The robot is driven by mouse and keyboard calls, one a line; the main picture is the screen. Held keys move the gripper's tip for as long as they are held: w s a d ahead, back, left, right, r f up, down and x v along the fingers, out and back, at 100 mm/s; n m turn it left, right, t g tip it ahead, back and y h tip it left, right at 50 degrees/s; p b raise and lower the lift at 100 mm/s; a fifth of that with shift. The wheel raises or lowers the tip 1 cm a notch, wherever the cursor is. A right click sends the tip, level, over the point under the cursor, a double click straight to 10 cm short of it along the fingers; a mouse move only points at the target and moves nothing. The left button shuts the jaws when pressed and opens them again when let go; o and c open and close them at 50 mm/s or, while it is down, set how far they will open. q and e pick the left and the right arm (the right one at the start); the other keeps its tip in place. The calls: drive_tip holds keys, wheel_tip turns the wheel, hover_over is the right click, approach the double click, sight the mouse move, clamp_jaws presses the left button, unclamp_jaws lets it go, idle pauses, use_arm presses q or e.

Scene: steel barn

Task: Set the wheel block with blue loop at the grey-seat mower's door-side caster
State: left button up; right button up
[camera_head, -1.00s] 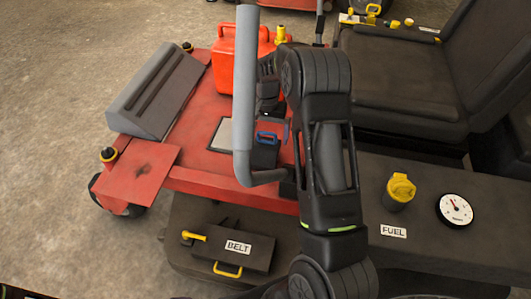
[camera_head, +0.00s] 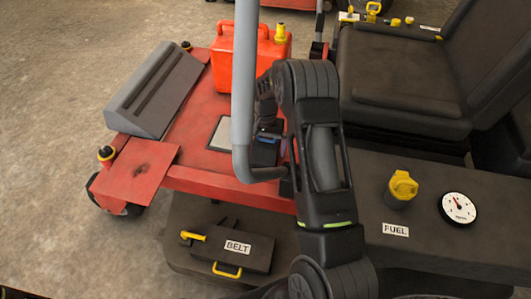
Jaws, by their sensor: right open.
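The wheel block with the blue loop (camera_head: 264,155) is a dark block on the red mower's foot deck (camera_head: 196,150). It stands just right of the grey lever, which partly hides it. My right gripper (camera_head: 267,127) is open and points down right above the block, and its fingers partly cover the blue loop. Whether the fingers are around the loop I cannot tell. The mower's dark grey seat (camera_head: 400,75) is at the right. My left gripper is out of view.
A grey lever (camera_head: 245,90) rises close left of my right gripper. A red fuel can (camera_head: 250,62) stands behind it. A grey ramp-shaped pedal (camera_head: 155,90) covers the front deck. The BELT cover (camera_head: 232,252) is in front. Concrete floor at left is clear.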

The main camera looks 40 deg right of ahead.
sight(265, 144)
drive_tip(key=shift+f, duration=0.1)
drive_tip(key=shift+c, duration=0.2)
idle(0.4)
drive_tip(key=c, duration=1.9)
wheel_tip(265, 144, up, 10)
drive_tip(key=shift+r+p, duration=0.1)
drive_tip(key=shift+p, duration=0.8)
